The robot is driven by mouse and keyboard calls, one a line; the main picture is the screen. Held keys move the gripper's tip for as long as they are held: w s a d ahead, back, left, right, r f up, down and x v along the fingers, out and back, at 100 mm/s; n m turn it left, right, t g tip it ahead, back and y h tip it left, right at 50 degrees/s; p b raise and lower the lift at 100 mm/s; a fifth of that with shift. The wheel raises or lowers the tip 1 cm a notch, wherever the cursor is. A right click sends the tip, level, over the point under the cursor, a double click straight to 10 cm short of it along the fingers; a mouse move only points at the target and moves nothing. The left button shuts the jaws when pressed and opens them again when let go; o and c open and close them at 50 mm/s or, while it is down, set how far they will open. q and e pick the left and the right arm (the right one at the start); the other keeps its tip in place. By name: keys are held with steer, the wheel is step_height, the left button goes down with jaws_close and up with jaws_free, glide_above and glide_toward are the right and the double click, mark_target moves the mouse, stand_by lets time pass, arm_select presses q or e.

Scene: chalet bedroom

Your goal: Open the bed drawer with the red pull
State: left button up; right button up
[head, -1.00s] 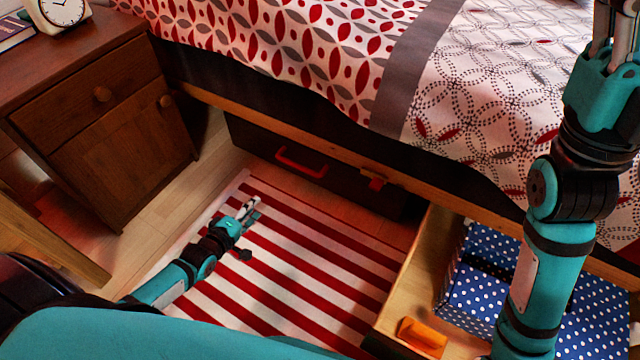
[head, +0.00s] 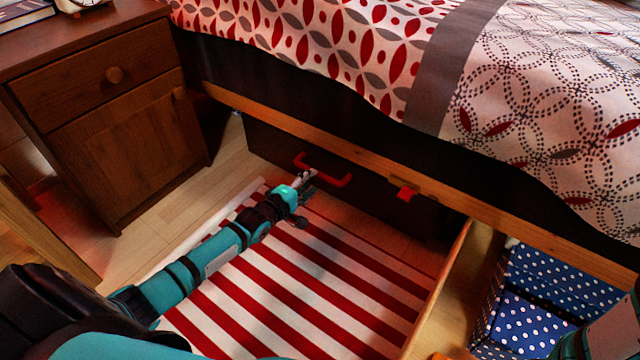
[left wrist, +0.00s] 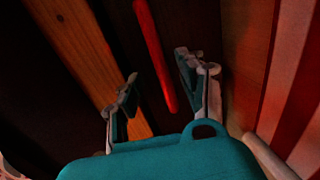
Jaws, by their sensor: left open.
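The bed drawer (head: 270,148) with the red pull has a dark front under the bed's wooden rail and looks shut. Its red pull (head: 340,181) is a long bar on that front, and it also runs through the left wrist view (left wrist: 154,50). My left gripper (head: 307,182) is low over the striped rug, close to the pull's front side. In the left wrist view my left gripper (left wrist: 160,80) has its fingers apart, with the bar showing between and beyond the tips. I cannot tell whether they touch. My right gripper is out of view.
An open drawer (head: 437,300) with blue polka-dot boxes (head: 525,318) juts out at the right. A brown nightstand (head: 120,150) stands left. The striped rug (head: 330,290) lies between.

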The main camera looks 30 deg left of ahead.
mark_target(318, 176)
arm_select(q)
steer(key=b+x, duration=0.3)
steer(key=x, duration=0.2)
steer(key=shift+w, duration=0.3)
jaws_close()
stand_by(0.4)
